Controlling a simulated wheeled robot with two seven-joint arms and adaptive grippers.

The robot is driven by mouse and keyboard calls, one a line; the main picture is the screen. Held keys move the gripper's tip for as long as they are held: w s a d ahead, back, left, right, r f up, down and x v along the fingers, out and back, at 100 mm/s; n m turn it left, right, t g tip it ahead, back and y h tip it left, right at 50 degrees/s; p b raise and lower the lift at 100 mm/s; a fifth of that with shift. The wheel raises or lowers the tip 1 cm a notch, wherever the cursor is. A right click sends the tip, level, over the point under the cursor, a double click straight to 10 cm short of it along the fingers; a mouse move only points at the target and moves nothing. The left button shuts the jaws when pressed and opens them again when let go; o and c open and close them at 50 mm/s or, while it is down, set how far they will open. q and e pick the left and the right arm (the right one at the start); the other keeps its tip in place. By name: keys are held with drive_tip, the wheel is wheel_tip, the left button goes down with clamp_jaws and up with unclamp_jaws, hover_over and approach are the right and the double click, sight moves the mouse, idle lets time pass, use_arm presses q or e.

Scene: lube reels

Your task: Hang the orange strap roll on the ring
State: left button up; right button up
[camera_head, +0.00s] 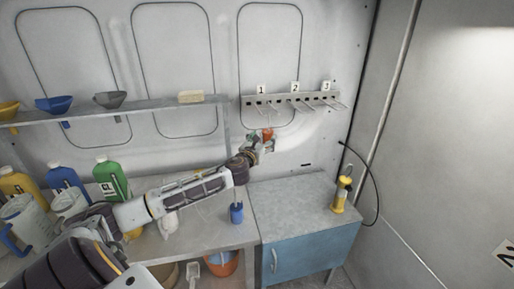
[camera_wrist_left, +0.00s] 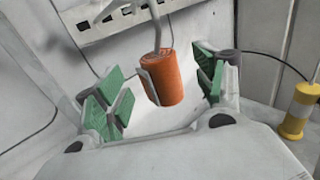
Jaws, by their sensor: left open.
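The orange strap roll (camera_head: 267,133) is small at my left gripper's end in the head view, below the numbered hook rail. In the left wrist view the roll (camera_wrist_left: 168,75) is upright, with a grey hook or ring (camera_wrist_left: 156,27) reaching its top; whether the roll hangs from it I cannot tell for sure. A pale strip lies against its front. My left gripper (camera_head: 262,143) is open. Its green-padded fingers (camera_wrist_left: 162,90) stand on either side of the roll, with visible gaps. My right gripper is not in view.
The hook rail (camera_head: 250,105), labelled 1, 2 and 3, is on the wall. A shelf (camera_head: 150,105) with funnels is at left. Bottles and jugs crowd the left bench. A dark cable (camera_head: 377,185) curves at right.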

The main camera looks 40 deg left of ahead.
use_arm(q)
drive_tip(key=v, duration=0.6)
idle(0.6)
drive_tip(key=shift+d, duration=0.1)
idle(0.6)
